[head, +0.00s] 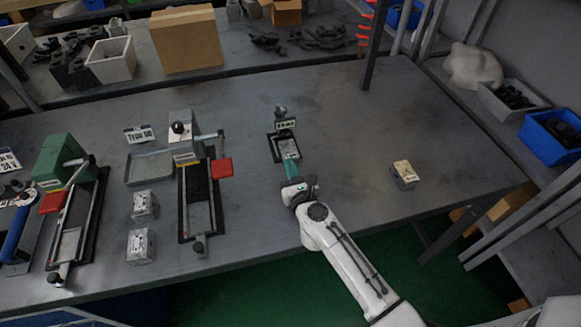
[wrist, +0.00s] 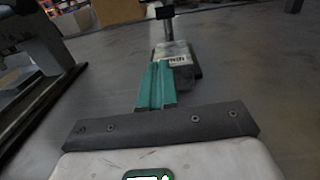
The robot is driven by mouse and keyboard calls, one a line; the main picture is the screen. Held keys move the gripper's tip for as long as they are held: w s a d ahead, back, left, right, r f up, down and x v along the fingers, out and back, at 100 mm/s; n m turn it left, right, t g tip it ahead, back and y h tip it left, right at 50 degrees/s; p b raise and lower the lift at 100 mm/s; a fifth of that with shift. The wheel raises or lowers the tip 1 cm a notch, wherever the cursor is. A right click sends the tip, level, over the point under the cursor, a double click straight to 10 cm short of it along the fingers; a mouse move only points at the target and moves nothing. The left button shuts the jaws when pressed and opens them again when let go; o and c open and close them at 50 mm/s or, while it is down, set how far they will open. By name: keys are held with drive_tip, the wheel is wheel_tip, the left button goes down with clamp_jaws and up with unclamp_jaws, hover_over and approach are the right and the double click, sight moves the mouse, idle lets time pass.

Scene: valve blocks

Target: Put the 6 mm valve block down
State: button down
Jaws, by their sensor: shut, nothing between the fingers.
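My gripper (head: 290,163) reaches over the middle of the table, its teal fingers shut together and empty. In the wrist view the shut fingers (wrist: 157,72) point at a grey metal block (wrist: 180,72) and lie just beside its near left side; I cannot tell whether they touch. In the head view this block (head: 288,147) sits in a small black-edged fixture (head: 273,152) with a white label (head: 285,125) behind it. The label's small print is hard to read, so I cannot confirm that this is the 6 mm valve block.
Two grey blocks (head: 144,205) (head: 140,246) stand left, beside a black fixture with a red handle (head: 222,168). A shallow tray (head: 150,167) lies behind them. A tan-topped block (head: 404,173) stands alone at right. The table between it and my gripper is clear.

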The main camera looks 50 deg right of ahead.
sight(285, 155)
drive_tip(key=x, duration=0.4)
drive_tip(key=shift+w+d, duration=0.2)
drive_tip(key=shift+w, duration=0.15)
drive_tip(key=shift+w+r, duration=0.15)
drive_tip(key=shift+w, duration=0.05)
